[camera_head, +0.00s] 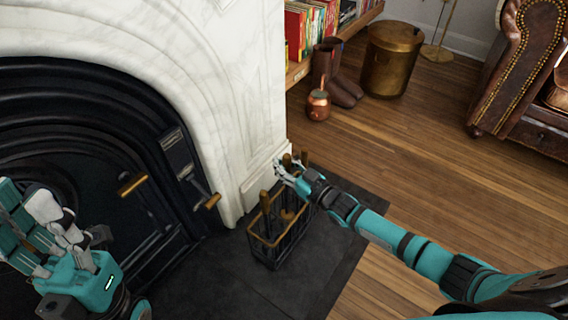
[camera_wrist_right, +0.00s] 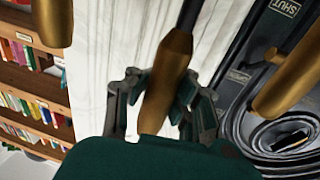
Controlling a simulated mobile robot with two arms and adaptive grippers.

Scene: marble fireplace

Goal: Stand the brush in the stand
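The black wire stand with a brass-coloured rim (camera_head: 252,240) is on the dark hearth, with wooden-handled tools in it. My right gripper (camera_head: 281,174) is above its back right part, near several wooden handles (camera_head: 304,158). In the right wrist view, a brown wooden handle (camera_wrist_right: 167,75) with a dark shaft lies between the fingers of my right gripper (camera_wrist_right: 158,98), which look closed around it. Its far end is out of view, so I cannot tell if it is the brush. My left gripper (camera_head: 55,225) is at the lower left with its fingers spread, empty.
The marble fireplace surround (camera_head: 238,105) rises close behind the stand. The black firebox door has wooden-tipped handles (camera_head: 211,201). A copper pot (camera_head: 318,105), boots (camera_head: 340,85) and a brass bin (camera_head: 391,60) are at the back. Wooden floor is clear to the right.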

